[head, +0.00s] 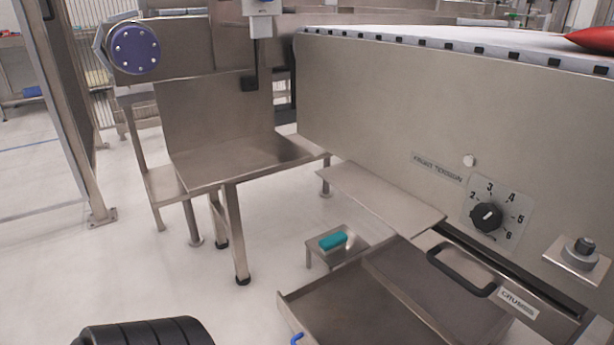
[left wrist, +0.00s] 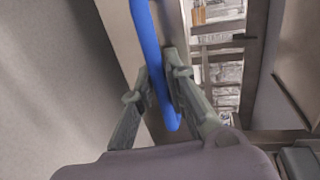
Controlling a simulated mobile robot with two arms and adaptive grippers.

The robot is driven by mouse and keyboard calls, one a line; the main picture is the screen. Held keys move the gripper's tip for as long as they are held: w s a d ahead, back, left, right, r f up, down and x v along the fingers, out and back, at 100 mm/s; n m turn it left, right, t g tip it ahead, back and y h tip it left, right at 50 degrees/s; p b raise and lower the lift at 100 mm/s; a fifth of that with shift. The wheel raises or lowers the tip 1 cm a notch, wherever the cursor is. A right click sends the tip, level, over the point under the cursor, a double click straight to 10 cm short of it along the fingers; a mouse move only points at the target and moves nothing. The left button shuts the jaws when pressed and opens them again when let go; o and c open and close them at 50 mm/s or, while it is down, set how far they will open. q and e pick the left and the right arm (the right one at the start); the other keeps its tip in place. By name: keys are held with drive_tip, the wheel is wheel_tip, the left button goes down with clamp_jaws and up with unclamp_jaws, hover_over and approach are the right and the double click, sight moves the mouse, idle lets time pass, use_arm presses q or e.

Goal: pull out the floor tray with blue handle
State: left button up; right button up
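The floor tray (head: 350,312) is a shallow grey metal tray low at the bottom of the head view, beside and partly under the machine. A small end of its blue handle (head: 297,339) shows at the bottom edge; the rest is cut off. In the left wrist view the blue handle (left wrist: 146,30) runs between the two fingers of my left gripper (left wrist: 158,70). The fingertips are drawn in close on both sides of the bar, and the gripper looks shut on it. My right gripper is not in view.
The machine's side panel (head: 380,110) with a black knob (head: 487,216) stands at right. A crumbs drawer with a black handle (head: 460,272) is above the tray. A small stand with a teal block (head: 333,241) is behind it. Clear floor (head: 200,285) lies to the left.

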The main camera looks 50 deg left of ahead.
use_arm(q)
drive_tip(key=o, duration=0.3)
drive_tip(key=shift+o, duration=0.2)
drive_tip(key=v, duration=1.2)
